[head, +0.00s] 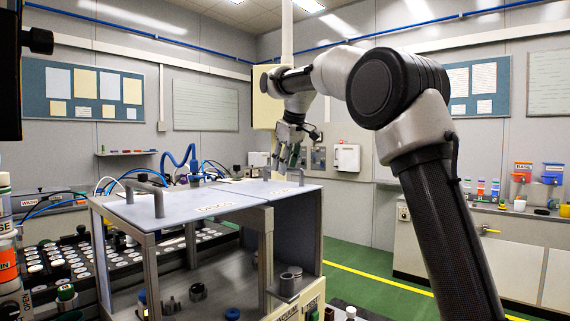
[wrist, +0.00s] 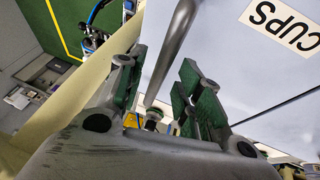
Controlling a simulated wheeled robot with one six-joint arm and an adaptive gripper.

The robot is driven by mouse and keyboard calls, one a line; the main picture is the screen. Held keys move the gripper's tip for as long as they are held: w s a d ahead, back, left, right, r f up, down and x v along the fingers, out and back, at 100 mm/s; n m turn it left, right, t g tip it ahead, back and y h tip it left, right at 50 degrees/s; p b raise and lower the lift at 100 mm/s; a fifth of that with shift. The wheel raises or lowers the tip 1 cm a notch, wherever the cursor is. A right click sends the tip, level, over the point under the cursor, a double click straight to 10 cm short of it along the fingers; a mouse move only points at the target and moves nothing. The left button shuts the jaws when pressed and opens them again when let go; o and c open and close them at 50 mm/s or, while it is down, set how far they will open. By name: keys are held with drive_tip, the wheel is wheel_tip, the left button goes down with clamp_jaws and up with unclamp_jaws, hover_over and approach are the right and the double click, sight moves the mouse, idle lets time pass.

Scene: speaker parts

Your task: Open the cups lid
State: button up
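The cups lid (head: 262,188) is a pale flat panel on top of a metal-framed cabinet and lies closed. In the wrist view it carries a white label reading CUPS (wrist: 284,26). Its grey bar handle (wrist: 172,48) runs between my fingers in that view. My gripper (head: 287,165) is at the lid's handle in the head view. In the wrist view my gripper (wrist: 158,98) has its green-padded fingers apart, with a gap visible on both sides of the bar. I cannot tell how deep the bar sits between them.
A second pale lid (head: 175,208) with its own handle (head: 146,196) lies to the left on the same cabinet. A rack of small jars (head: 60,265) stands at left. A counter with coloured bins (head: 521,172) is at right. Green floor (head: 375,290) lies between.

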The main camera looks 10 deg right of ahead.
clamp_jaws()
drive_tip(key=shift+r, duration=0.15)
